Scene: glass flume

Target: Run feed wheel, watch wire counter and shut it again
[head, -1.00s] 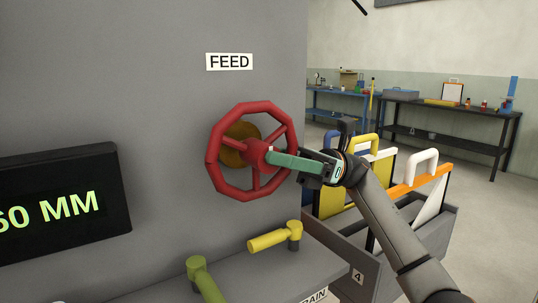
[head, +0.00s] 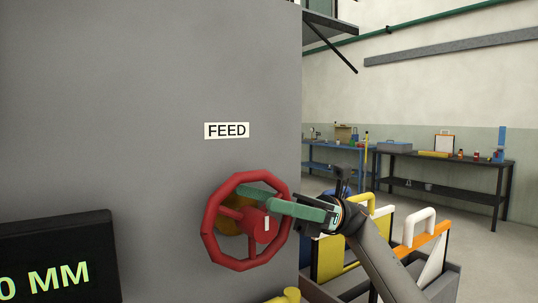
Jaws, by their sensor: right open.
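The red feed wheel (head: 208,222) stands upright on the grey cabinet face, below the FEED label (head: 227,130). My right gripper (head: 255,199) is open at the wheel's upper right, its green fingers apart. I cannot tell whether either touches the wheel. The black counter (head: 55,255) at lower left shows green digits, cut off by the left edge; only "0 MM" is readable. My left gripper is not in view.
A yellow handle (head: 287,296) shows at the bottom edge, mostly cut off. A grey bin (head: 445,285) with white, orange and yellow handled panels stands right of the cabinet. Workbenches (head: 440,158) stand far behind, with open floor before them.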

